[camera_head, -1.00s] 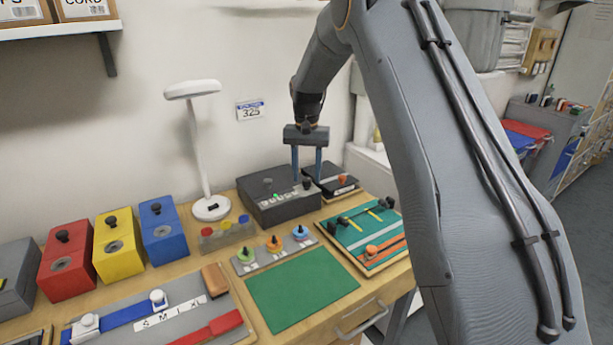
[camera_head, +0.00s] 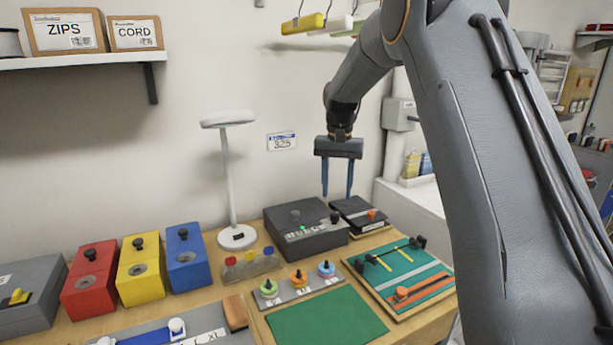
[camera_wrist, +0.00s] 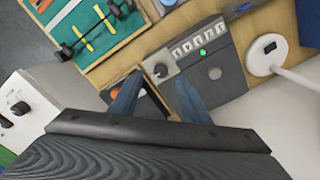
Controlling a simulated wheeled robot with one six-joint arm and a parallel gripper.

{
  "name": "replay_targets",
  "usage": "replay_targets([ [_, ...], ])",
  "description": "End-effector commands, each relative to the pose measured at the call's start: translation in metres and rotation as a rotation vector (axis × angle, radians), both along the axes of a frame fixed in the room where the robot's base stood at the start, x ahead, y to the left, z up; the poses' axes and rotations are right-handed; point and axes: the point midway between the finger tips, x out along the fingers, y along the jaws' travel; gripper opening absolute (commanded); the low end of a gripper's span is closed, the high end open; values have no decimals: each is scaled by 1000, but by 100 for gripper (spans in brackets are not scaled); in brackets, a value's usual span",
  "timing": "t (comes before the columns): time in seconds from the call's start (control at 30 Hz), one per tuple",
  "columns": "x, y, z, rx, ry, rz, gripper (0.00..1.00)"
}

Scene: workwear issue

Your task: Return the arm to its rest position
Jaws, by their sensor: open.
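My gripper (camera_head: 337,192) hangs above the back right of the wooden table, with its two blue fingers apart and nothing between them. It is over the region of a dark grey box (camera_head: 291,238) with a green light and a small black case (camera_head: 352,210) with an orange knob. In the wrist view my gripper (camera_wrist: 155,100) shows its fingers spread over the gap between the grey box (camera_wrist: 228,85) and the black case. My arm reaches down from the upper right and covers part of the right side.
A white lamp (camera_head: 228,180) stands left of the gripper. Red (camera_head: 90,285), yellow (camera_head: 141,268) and blue (camera_head: 186,262) boxes line the back left. A green tool board (camera_head: 385,262) lies at the right. A shelf (camera_head: 60,62) is above left, with hangers (camera_head: 303,24) overhead.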

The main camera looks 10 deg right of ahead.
Motion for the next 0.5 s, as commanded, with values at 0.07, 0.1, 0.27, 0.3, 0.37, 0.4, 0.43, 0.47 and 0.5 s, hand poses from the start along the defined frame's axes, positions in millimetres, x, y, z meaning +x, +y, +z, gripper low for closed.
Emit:
replay_targets([
  [0.07, -18, 0, -3, 0, -3, 23, 42],
  [0.1, -29, 0, -5, 0, -7, 38, 42],
  [0.27, -84, 1, -20, -1, -22, 111, 42],
  [0.3, -98, 1, -24, -2, -27, 130, 42],
  [0.37, -121, 2, -30, -3, -35, 158, 42],
  [0.4, -136, 2, -34, -4, -39, 175, 42],
  [0.43, -148, 2, -37, -4, -43, 190, 42],
  [0.47, -161, 2, -40, -5, -45, 203, 42],
  [0.5, -177, 2, -45, -6, -49, 222, 42],
])
